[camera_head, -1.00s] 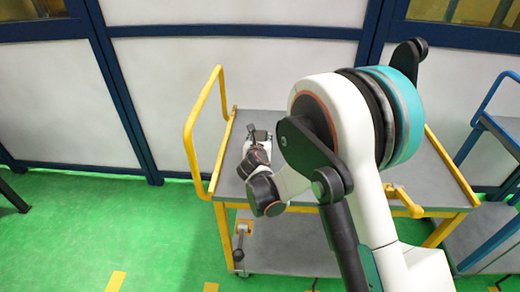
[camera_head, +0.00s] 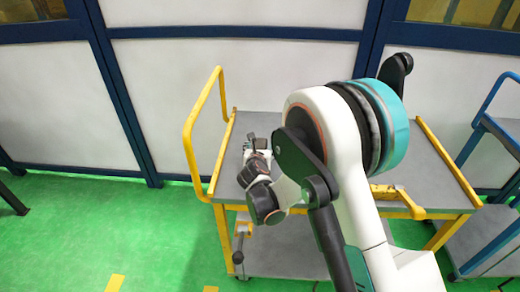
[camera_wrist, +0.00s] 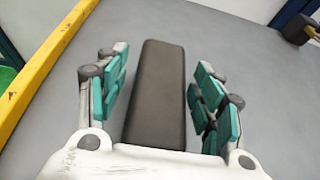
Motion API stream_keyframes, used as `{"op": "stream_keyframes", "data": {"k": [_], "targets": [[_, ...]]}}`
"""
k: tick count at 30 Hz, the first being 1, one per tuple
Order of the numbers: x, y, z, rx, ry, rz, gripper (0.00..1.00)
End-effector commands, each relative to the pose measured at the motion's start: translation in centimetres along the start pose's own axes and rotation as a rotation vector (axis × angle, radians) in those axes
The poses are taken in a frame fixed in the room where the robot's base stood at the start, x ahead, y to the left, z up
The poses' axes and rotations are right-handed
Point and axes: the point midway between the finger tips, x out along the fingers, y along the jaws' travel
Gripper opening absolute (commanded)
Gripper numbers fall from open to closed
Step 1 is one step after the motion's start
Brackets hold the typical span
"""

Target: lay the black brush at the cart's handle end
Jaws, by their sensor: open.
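The black brush (camera_wrist: 160,92) is a long dark block in the wrist view, lying between my two fingers on the cart's grey top (camera_wrist: 225,50). My gripper (camera_wrist: 161,95) is open, with a finger with teal pads on each side of the brush and a gap on both sides. In the head view my gripper (camera_head: 256,143) is low over the cart top (camera_head: 225,182), near the end with the yellow handle (camera_head: 189,125). The brush is too small to tell apart from the gripper there.
The cart's yellow side rail (camera_wrist: 42,72) runs left of my gripper. Another dark object (camera_wrist: 296,30) lies at the wrist view's upper right. A yellow part (camera_head: 398,200) sits at the cart's front right. A blue-framed cart (camera_head: 487,222) stands on the right.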

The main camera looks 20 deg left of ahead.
Motion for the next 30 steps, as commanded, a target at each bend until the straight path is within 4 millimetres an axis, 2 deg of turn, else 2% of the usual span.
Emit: {"op": "stream_keyframes", "data": {"k": [5,15,21,25,30], "targets": [[-1.1,0.1,0.4,0.000,0.000,0.001,0.61],[-7.9,0.1,0.6,-0.001,0.000,0.002,0.61],[-10.9,0.1,0.4,-0.001,0.000,0.002,0.61],[-11.9,0.0,0.3,0.000,0.000,0.001,0.61],[-12.2,0.0,0.2,0.001,0.000,0.000,0.61]]}}
